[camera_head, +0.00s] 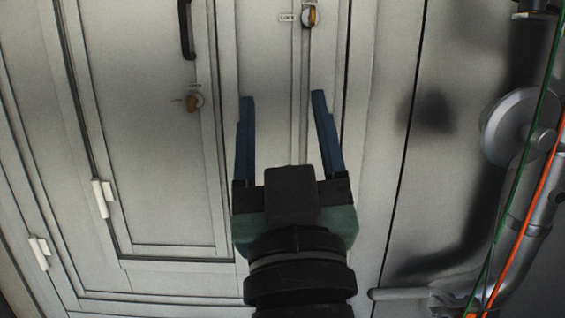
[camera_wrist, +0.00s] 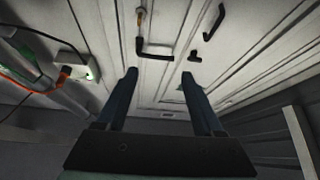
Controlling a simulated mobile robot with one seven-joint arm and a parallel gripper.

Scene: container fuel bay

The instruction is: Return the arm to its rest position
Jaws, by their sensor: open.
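My gripper (camera_head: 282,97) points up the picture in the head view, in front of the pale grey door panels. Its two blue fingers stand wide apart with nothing between them. It also shows in the wrist view (camera_wrist: 160,76), with both fingers apart and empty. My dark wrist is below it in the head view. I cannot tell how far the fingertips are from the door surface.
A grey door (camera_head: 150,150) has a black handle (camera_head: 187,28), a round lock (camera_head: 193,101) and white hinges (camera_head: 101,198). Another lock (camera_head: 310,16) is above. Grey pipes (camera_head: 515,210) with green and orange cables run down the right. The wrist view shows a socket box (camera_wrist: 88,68) at left.

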